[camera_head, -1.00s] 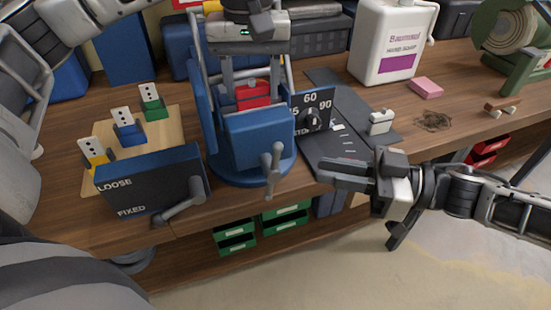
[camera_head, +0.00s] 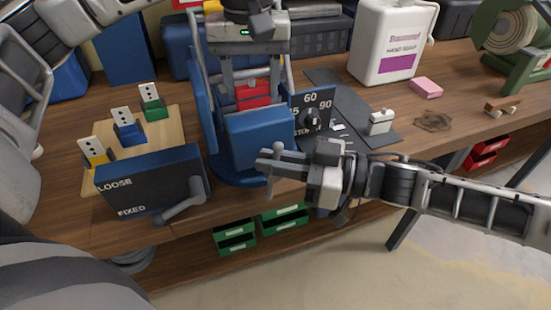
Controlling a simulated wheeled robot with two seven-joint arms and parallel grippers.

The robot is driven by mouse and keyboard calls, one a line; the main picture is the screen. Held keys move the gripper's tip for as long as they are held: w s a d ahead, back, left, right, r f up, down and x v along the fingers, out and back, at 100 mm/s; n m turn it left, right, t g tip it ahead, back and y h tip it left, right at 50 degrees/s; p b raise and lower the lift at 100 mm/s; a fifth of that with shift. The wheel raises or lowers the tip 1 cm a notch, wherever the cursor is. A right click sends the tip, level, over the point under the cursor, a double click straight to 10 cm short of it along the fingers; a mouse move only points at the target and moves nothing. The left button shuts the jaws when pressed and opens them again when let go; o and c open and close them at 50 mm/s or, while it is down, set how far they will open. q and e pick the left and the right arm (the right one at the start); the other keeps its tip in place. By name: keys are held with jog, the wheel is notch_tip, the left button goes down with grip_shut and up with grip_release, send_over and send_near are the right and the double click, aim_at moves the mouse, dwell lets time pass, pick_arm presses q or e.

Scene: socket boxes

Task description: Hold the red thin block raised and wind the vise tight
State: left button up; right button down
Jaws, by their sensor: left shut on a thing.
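The blue vise (camera_head: 258,138) stands at the bench's front edge. The red thin block (camera_head: 252,94) sits upright between its jaws, its lower part hidden by the front jaw. My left gripper (camera_head: 248,84) comes down from above and is shut on the red block. The grey vise handle (camera_head: 277,147) is at the front of the vise, partly covered. My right gripper (camera_head: 264,164) is at the handle, its fingers overlapping it in view. I cannot tell whether they are closed on it.
A LOOSE/FIXED box with a lever (camera_head: 150,183) stands left of the vise. Behind it a wooden board (camera_head: 164,133) holds yellow, blue and green blocks. A dial panel (camera_head: 313,112) stands right of the vise. A white soap jug (camera_head: 392,45) is farther back.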

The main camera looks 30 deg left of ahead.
jog(key=shift+w, duration=0.1)
dwell(0.3)
